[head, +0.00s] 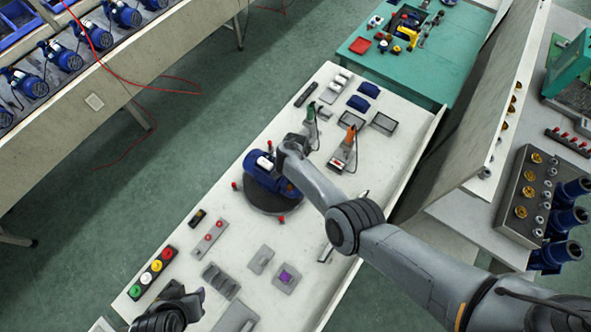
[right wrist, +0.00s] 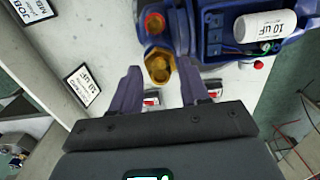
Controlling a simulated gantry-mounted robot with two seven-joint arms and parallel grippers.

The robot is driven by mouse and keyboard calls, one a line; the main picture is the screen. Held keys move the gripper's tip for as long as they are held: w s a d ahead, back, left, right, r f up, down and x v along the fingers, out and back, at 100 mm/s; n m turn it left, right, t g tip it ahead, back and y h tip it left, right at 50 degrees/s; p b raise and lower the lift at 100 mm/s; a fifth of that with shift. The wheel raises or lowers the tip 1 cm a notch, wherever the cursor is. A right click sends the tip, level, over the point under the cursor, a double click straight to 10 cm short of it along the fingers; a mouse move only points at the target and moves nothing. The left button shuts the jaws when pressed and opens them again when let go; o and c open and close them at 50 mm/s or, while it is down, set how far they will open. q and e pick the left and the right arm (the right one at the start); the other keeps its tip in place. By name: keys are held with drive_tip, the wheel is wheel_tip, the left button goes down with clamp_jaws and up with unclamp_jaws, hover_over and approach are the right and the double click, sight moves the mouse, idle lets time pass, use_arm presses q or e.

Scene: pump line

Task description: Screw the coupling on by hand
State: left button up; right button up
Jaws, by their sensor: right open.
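A blue pump (head: 262,172) with a white capacitor (right wrist: 266,26) in its open box sits on a dark round turntable (head: 262,203). In the right wrist view a brass coupling (right wrist: 161,68) is at the side of the blue pump body (right wrist: 208,20); whether it is threaded on cannot be told. My right gripper (right wrist: 158,76) is open, its two fingers on either side of the coupling; contact is unclear. In the head view my right wrist hides that side of the pump. My left gripper (head: 194,297) is at the bottom edge, away from the pump, its jaw gap unclear.
A button box (head: 152,272), small plates and a purple piece (head: 287,277) lie at the bench's front. An orange-handled tool (head: 347,145) and grey trays (head: 383,123) lie behind the pump. A rack (head: 524,195) of brass fittings stands right, beyond an upright panel (head: 470,130).

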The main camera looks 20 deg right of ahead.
drive_tip(key=n, duration=0.2)
drive_tip(key=shift+n, duration=0.7)
drive_tip(key=n, duration=0.3)
drive_tip(key=shift+n, duration=0.3)
